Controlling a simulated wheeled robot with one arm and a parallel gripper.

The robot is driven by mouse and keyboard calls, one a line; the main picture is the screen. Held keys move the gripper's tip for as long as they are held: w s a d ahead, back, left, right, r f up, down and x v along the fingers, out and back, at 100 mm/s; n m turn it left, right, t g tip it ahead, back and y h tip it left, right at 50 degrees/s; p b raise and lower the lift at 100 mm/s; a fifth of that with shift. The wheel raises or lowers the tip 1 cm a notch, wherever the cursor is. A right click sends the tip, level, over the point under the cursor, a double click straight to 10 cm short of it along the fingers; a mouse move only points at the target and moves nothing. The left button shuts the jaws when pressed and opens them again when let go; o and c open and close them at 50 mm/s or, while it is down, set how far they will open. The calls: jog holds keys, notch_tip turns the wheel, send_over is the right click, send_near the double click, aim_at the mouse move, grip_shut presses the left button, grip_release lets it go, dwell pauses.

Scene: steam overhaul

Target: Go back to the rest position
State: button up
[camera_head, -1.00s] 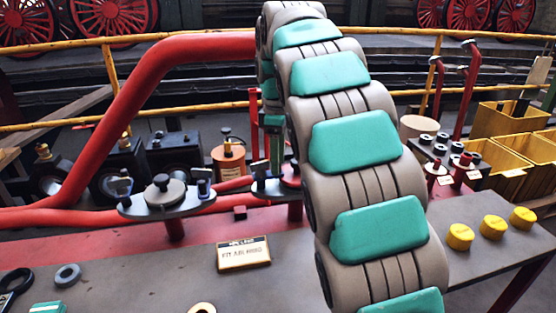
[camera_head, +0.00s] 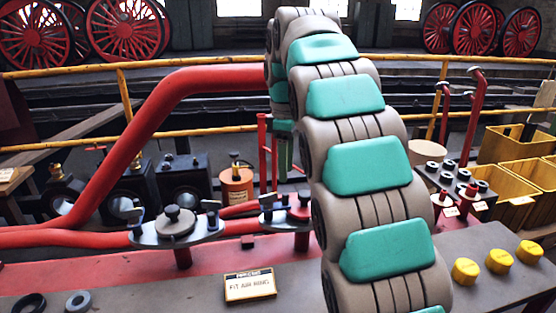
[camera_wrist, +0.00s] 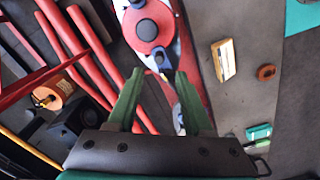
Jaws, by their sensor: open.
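My arm of grey and teal segments rises from the bench and arches away from me in the head view. My gripper shows in the wrist view (camera_wrist: 160,85) with its two green fingers spread apart and nothing between them. Its fingers point at a red-topped round fitting (camera_wrist: 147,30) on the bench, apart from it as far as I can tell. In the head view the gripper is mostly hidden behind the arm, with a green part showing low beyond it.
A thick red pipe (camera_head: 150,115) bends behind the bench. A grey flange plate (camera_head: 178,232) stands on it, beside a "FIT AIR RING" sign (camera_head: 250,285). Yellow caps (camera_head: 498,261) sit at right, yellow bins (camera_head: 528,173) beyond. A yellow railing (camera_head: 190,67) runs behind.

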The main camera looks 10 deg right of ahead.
jog(key=s+f+m, duration=0.4)
jog(key=s+f, duration=0.2)
jog(key=s, duration=0.6)
jog(key=s+f+m+g, duration=0.1)
jog(key=s+f+m, duration=0.3)
jog(key=s, duration=0.9)
jog(key=s+f+m, duration=0.4)
jog(key=s+f, duration=0.4)
jog(key=s, duration=0.5)
jog(key=shift+s+g, duration=0.2)
jog(key=shift+g, duration=0.2)
